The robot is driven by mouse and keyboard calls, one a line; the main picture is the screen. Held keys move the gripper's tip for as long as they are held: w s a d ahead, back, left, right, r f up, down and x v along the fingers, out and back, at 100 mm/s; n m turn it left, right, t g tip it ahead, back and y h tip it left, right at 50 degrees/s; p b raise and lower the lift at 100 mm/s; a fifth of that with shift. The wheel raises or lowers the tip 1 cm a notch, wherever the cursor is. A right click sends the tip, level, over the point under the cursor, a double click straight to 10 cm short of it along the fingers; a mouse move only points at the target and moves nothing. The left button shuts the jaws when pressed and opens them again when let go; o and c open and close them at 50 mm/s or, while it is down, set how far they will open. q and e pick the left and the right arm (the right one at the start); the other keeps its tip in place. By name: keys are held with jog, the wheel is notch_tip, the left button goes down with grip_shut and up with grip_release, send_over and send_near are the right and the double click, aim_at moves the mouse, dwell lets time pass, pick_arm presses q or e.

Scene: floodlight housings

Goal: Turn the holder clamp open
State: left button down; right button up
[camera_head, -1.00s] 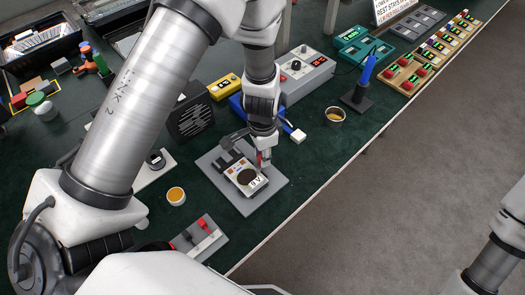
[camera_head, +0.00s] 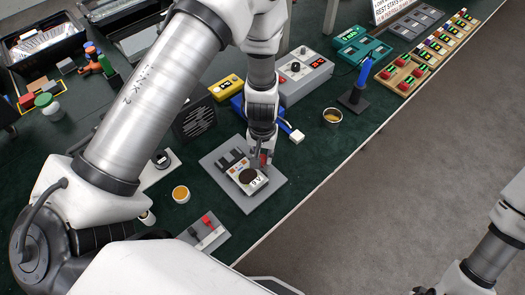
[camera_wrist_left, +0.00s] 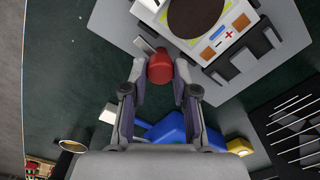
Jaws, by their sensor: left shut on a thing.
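The holder is a grey plate (camera_head: 270,197) on the green table, carrying a light block (camera_head: 262,186) with a dark round disc (camera_head: 247,176) and dark clips. Its clamp shows as a red knob (camera_wrist_left: 160,68) at the block's edge in the left wrist view. My left gripper (camera_head: 260,160) is over that edge in the head view. In the left wrist view its fingers (camera_wrist_left: 161,72) are on both sides of the red knob, shut on it. In the head view the gripper hides much of the knob. My right gripper is out of view.
A blue device (camera_wrist_left: 170,130) lies close to the gripper. An orange-filled cup (camera_head: 181,194), a metal bowl (camera_head: 332,116), a grey power unit (camera_head: 303,77) and a black grille box (camera_head: 193,116) stand around. Bare table lies right of the plate, toward the edge.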

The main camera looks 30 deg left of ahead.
aim_at(262, 157)
pick_arm(q)
jog(key=shift+s+f+n+p, duration=0.15)
jog(key=shift+n+p, duration=0.2)
jog(key=shift+n, duration=0.65)
jog(key=c, duration=0.9)
grip_release()
notch_tip(262, 157, up, 12)
